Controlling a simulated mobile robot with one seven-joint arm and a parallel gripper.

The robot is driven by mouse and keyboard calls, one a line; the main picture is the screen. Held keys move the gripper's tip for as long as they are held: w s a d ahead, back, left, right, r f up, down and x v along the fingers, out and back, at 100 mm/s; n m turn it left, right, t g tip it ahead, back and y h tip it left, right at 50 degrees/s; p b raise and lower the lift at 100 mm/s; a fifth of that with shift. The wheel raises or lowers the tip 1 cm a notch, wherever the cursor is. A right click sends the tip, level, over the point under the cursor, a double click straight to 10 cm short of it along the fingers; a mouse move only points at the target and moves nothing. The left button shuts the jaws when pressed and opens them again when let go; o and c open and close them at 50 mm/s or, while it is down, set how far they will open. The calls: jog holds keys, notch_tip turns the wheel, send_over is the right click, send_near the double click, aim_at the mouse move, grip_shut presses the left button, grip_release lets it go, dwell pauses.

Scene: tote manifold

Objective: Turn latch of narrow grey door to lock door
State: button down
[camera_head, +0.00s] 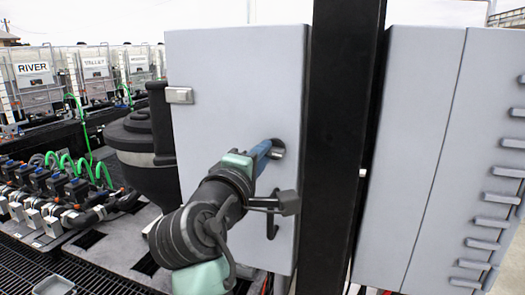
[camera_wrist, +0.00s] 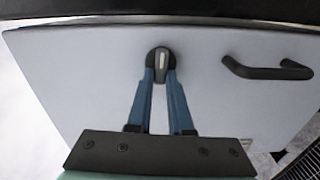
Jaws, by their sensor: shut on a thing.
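The narrow grey door (camera_head: 232,85) is the front of a cabinet in the middle of the head view, and its panel also fills most of the wrist view (camera_wrist: 90,75). The latch (camera_wrist: 160,68) is a dark round knob with a light bar across it, near the top middle of the wrist view. In the head view the latch (camera_head: 278,148) sits near the door's right edge, partly hidden by my gripper. My gripper (camera_wrist: 160,75) has its two blue fingers on either side of the latch, shut on it. A dark handle (camera_wrist: 265,69) is on the door beside the latch.
A black post (camera_head: 342,130) stands right beside the door. A wider grey cabinet (camera_head: 425,130) with several hinges is to the right. A black tank (camera_head: 135,140) and several valves with green hoses (camera_head: 75,185) are to the left.

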jog(key=shift+f+n, duration=0.1)
jog(key=shift+n, duration=0.5)
jog(key=c, duration=0.8)
grip_release()
jog(key=shift+s, duration=0.1)
jog(key=b+v, duration=0.5)
jog(key=v, duration=0.7)
jog(key=shift+s+a, duration=0.15)
jog(key=shift+s, duration=0.25)
